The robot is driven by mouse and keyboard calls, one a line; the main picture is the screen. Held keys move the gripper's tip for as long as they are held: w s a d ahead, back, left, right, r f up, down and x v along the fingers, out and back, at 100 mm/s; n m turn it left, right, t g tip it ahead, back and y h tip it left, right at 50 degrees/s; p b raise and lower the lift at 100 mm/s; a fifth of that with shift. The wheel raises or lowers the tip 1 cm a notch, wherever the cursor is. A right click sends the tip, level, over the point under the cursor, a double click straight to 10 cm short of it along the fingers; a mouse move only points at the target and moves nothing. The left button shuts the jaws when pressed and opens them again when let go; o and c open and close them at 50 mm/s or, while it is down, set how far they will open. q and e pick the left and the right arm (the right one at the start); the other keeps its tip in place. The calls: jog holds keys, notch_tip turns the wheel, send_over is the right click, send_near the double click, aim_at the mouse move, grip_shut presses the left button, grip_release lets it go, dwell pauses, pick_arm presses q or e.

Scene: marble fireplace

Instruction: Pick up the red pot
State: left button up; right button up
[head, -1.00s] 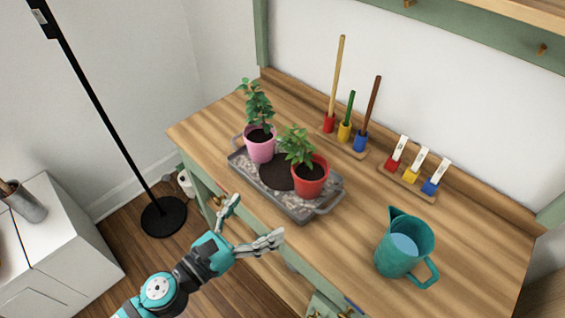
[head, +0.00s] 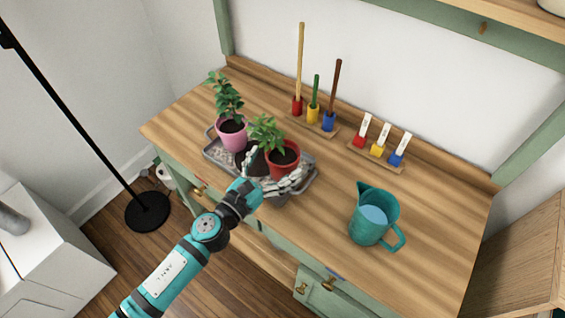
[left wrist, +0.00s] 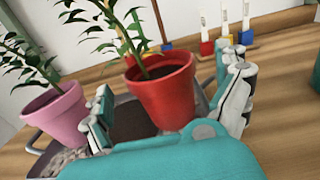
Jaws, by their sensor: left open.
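The red pot (head: 282,163) holds a leafy green plant and stands upright at the right part of a grey tray (head: 309,186) on the wooden bench. In the left wrist view the red pot (left wrist: 165,95) is large and central. My left gripper (head: 268,172) is open, with one finger on each side of the pot. In the left wrist view its fingers (left wrist: 168,108) flank the pot, the right one close to its wall. I cannot tell whether either finger touches it. My right gripper is not in view.
A pink pot (head: 232,138) with a plant stands on the tray's left. A teal jug (head: 370,222) stands to the right. Holders with coloured tools (head: 313,116) and labelled blocks (head: 377,149) line the back. Bare wood lies between tray and jug.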

aim_at(293, 144)
pick_arm(q)
jog(key=x, duration=0.3)
jog(key=shift+w+d+f, duration=0.15)
jog(key=shift+w+f, duration=0.05)
jog(key=shift+w, duration=0.15)
jog(key=shift+s, duration=0.1)
jog(key=shift+r, duration=0.1)
jog(key=c, duration=1.6)
